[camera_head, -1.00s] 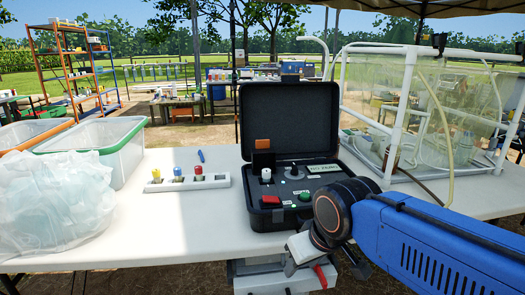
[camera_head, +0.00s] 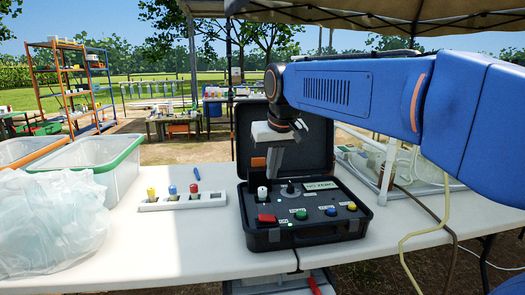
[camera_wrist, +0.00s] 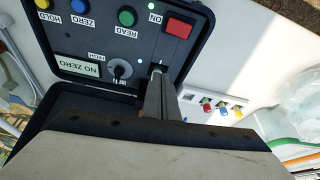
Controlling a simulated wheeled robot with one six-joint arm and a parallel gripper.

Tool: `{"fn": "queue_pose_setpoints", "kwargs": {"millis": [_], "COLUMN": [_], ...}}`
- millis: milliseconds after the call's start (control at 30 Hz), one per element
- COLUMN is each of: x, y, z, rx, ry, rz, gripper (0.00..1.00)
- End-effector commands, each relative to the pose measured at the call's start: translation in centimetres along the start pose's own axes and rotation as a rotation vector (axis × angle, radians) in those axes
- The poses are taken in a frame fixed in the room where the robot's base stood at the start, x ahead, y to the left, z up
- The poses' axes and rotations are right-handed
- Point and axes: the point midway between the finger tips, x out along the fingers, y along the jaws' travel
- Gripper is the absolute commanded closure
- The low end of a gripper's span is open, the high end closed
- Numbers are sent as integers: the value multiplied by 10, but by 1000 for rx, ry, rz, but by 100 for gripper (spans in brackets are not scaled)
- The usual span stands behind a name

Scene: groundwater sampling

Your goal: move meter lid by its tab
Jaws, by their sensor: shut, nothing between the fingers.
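The meter is a black open case (camera_head: 300,236) on the white table, with its large cover upright at the back. The small meter lid's orange tab (camera_head: 258,162) shows just left of my gripper (camera_head: 272,174); the lid's dark body is hard to make out against the case. My gripper points down over the left part of the panel, its narrow fingers together and empty. A white-topped vial (camera_head: 262,192) stands just below the fingertips. In the wrist view the fingers (camera_wrist: 158,76) hide the vial and lid area. I cannot tell whether they touch anything.
The panel has a red switch (camera_head: 266,219), coloured buttons, a dark knob (camera_head: 291,188) and a display (camera_head: 320,186) reading NO ZERO. A white rack (camera_head: 183,201) with coloured caps stands left of the case. Clear bins and a plastic bag (camera_head: 50,220) fill the left side.

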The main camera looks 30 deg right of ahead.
Motion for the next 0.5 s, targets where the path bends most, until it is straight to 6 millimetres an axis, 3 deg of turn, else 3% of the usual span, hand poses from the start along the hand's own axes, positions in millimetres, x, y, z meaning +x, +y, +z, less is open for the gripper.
{"fn": "queue_pose_setpoints", "kwargs": {"millis": [33,200,500], "x": [-3,-11,-12], "y": [2,9,24], "z": [-23,-87,-183], "rx": [10,48,106], "ry": [-4,-13,-29], "rz": [5,18,40], "gripper": [100,100,100]}}
